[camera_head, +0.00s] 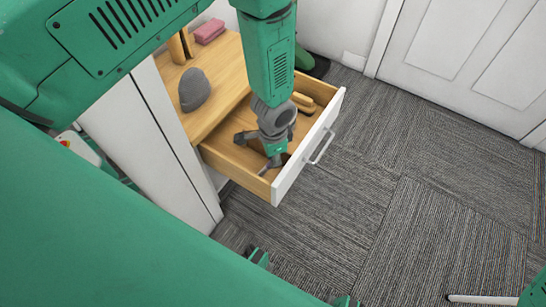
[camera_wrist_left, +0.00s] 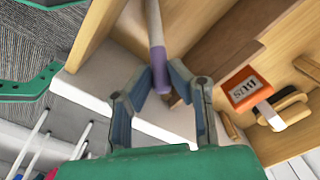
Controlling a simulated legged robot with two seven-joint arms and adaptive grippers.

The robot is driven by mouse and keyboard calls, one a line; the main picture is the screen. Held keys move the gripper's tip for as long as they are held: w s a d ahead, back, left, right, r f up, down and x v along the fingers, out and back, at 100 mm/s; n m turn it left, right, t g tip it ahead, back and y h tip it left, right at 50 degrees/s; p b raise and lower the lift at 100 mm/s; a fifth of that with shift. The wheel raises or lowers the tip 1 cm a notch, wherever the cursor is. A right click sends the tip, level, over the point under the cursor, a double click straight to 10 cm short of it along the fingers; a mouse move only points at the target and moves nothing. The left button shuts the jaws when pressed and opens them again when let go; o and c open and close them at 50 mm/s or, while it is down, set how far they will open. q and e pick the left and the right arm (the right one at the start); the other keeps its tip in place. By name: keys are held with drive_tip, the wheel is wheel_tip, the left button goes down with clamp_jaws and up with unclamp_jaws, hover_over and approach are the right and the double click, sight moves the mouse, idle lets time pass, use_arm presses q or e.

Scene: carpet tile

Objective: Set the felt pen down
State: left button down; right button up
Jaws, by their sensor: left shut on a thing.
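The felt pen (camera_wrist_left: 156,38), pale grey with a purple end, shows in the left wrist view between my left fingertips. My left gripper (camera_wrist_left: 160,75) is shut on it near the purple end. In the head view my left gripper (camera_head: 262,148) reaches down into the open wooden drawer (camera_head: 232,164) with a white front. I cannot make out the pen clearly there, as the gripper and arm cover part of the drawer. My right gripper is not identifiable in view.
An orange box (camera_wrist_left: 245,88) with lettering and a wooden-handled item (camera_wrist_left: 285,110) lie in the drawer. On the wooden top beside it are a grey rounded object (camera_head: 194,90) and a pink block (camera_head: 209,31). Grey carpet (camera_head: 340,200) is open to the right.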

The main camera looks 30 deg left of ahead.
use_arm(q)
drive_tip(key=c, duration=1.5)
unclamp_jaws()
drive_tip(key=shift+f, duration=0.1)
wheel_tip(320, 180, up, 12)
drive_tip(key=p, duration=0.5)
drive_tip(key=s+a+f+n, duration=0.1)
drive_tip(key=s+a+n, duration=0.1)
drive_tip(key=s, duration=0.5)
drive_tip(key=s+a+f+n, duration=0.2)
drive_tip(key=s+n, duration=0.1)
drive_tip(key=s, duration=0.5)
drive_tip(key=s+a+f+n, duration=0.1)
drive_tip(key=s+a+n, duration=0.1)
drive_tip(key=s, duration=0.5)
drive_tip(key=shift+s+a+f+n, duration=0.15)
drive_tip(key=shift+a+f+n, duration=0.05)
drive_tip(key=shift+a+n, duration=0.25)
drive_tip(key=shift+d, duration=0.1)
